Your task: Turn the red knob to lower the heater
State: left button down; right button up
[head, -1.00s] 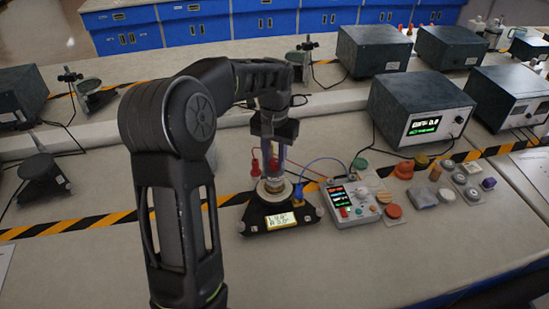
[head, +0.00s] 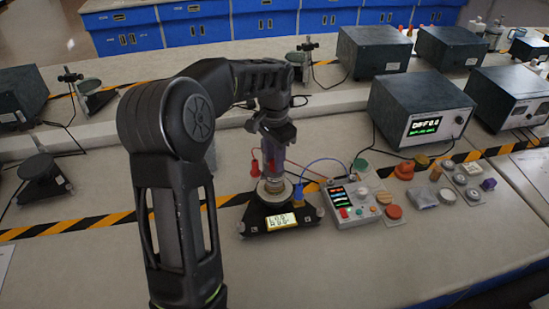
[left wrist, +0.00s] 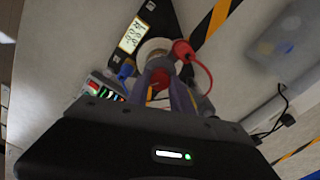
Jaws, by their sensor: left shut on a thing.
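My right gripper is not in view.
A red plug (head: 255,168) and a blue plug (head: 298,193) with cables stand close beside the column. A control box (head: 352,204) and several coloured caps lie to the right. A grey instrument (head: 420,108) stands behind.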

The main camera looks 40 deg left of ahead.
pick_arm(q)
jog(key=c, duration=1.1)
grip_release()
jog(key=shift+r, duration=0.1)
notch_tip(320, 180, up, 8)
jog(key=shift+f+b, duration=0.15)
jog(key=shift+b, duration=0.4)
